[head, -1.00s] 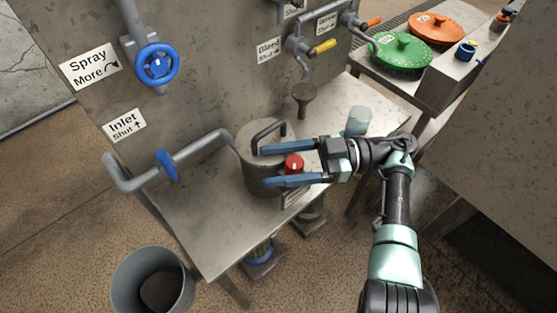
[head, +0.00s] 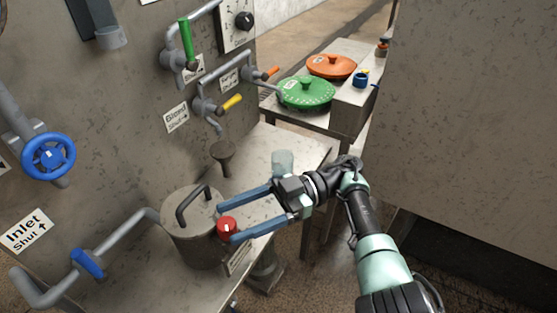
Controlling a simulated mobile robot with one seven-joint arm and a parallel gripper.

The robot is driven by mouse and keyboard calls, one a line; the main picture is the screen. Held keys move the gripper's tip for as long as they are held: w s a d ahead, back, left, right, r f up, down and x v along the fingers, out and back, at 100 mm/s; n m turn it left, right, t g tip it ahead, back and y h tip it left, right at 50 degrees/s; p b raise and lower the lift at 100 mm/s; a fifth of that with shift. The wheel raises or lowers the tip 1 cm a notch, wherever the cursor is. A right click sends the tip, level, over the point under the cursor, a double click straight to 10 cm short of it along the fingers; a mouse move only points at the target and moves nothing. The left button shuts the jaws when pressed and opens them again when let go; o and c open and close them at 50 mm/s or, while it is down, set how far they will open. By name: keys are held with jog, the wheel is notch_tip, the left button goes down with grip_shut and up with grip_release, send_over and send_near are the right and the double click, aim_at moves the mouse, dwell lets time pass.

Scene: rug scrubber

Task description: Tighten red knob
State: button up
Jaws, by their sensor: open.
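The red knob (head: 227,228) has a small white mark and sits on the right side of the grey metal pot (head: 186,243), near its top. The pot stands on a metal table and has an arched handle (head: 192,203) on its lid. My gripper (head: 227,219) is open. Its two long blue fingers reach left from my arm, with the red knob showing between them near the tips. The lower finger's tip lies close to the knob; I cannot tell whether it touches.
A pipe with a blue lever (head: 88,263) joins the pot from the left. A funnel (head: 223,154) hangs behind it under a yellow-handled valve (head: 231,102). A translucent cup (head: 282,163) stands behind my gripper. A green lid (head: 305,93) and an orange lid (head: 331,66) lie on a back table.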

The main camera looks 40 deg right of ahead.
jog(key=b+v, duration=0.7)
jog(key=b, duration=0.5)
jog(key=shift+d, duration=0.25)
